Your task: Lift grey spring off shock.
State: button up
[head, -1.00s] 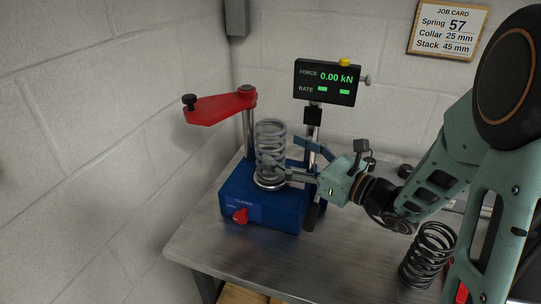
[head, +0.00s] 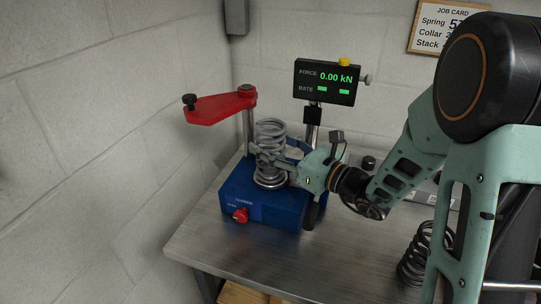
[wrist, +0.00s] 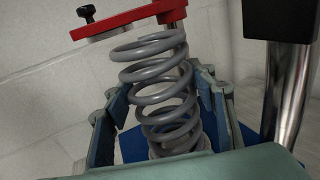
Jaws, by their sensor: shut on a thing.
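The grey spring (head: 270,134) stands upright on the blue dyno base (head: 262,209). It fills the middle of the wrist view (wrist: 160,85). My gripper (head: 270,159) has come in from the right and is shut on the spring around its middle, with one finger on each side; the fingers also show in the wrist view (wrist: 163,110). The spring's bottom coils still show just above the base in the head view. The shock inside the spring is hard to make out behind the coils.
A red arm (head: 221,107) on a post is swung to the left of the spring. The force display (head: 325,82) stands behind on a chrome column. A black spring (head: 413,262) stands on the bench (head: 330,255) at the right. A job card (head: 437,28) hangs on the wall.

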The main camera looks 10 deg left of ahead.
jog(key=shift+r, duration=0.1)
grip_shut()
jog(key=shift+r, duration=0.15)
